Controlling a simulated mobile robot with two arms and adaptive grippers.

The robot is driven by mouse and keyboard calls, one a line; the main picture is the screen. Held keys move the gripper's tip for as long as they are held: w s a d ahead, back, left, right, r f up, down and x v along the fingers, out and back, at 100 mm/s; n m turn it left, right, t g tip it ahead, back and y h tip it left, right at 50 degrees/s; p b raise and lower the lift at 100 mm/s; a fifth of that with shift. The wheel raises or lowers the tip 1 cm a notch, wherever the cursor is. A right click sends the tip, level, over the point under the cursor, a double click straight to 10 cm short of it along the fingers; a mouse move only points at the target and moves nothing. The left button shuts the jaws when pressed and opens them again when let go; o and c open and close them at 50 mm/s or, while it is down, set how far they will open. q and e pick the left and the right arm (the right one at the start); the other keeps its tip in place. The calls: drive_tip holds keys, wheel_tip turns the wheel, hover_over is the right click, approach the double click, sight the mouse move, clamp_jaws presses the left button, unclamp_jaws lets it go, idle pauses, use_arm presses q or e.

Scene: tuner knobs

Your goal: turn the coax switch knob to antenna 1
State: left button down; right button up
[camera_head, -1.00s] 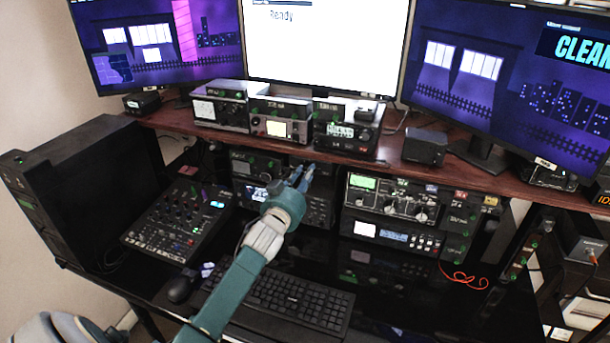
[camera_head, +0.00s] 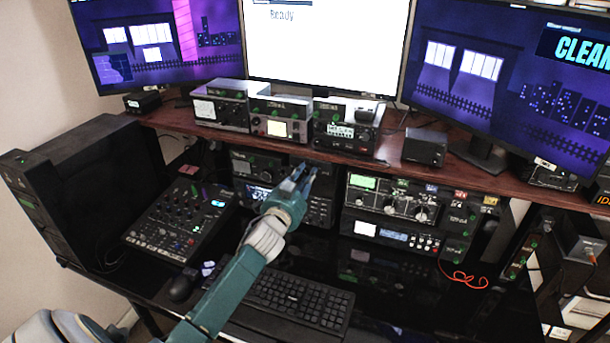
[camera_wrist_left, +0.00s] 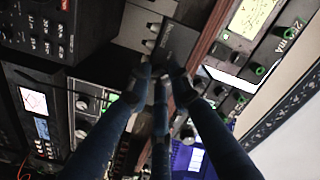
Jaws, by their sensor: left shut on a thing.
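My left gripper (camera_head: 304,171) reaches in from the left, under the wooden shelf, at the radios in the middle of the desk. In the left wrist view its fingers (camera_wrist_left: 164,72) come together at the face of a small dark box with pale lettering (camera_wrist_left: 178,42), which appears to be the coax switch. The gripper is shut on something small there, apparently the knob. The fingertips hide the knob, so its pointing direction and the antenna marks cannot be read. My right gripper is in neither view.
The wooden shelf (camera_head: 395,170) runs just above my left gripper and carries several radios. A dark radio with a lit display (camera_head: 258,192) stands left of the fingers. A tuner stack (camera_head: 395,205) stands to the right. A keyboard (camera_head: 300,300) lies below my forearm.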

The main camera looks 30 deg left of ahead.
use_arm(q)
drive_tip(key=shift+r+m, duration=0.35)
drive_tip(key=shift+m, duration=0.75)
drive_tip(key=c, duration=1.6)
unclamp_jaws()
drive_tip(key=shift+o, duration=0.2)
drive_tip(key=shift+w+d+f, duration=0.1)
drive_tip(key=shift+d, duration=0.05)
drive_tip(key=shift+f, duration=0.1)
drive_tip(key=shift+s+f, duration=0.1)
drive_tip(key=shift+s, duration=0.35)
drive_tip(key=v, duration=1.1)
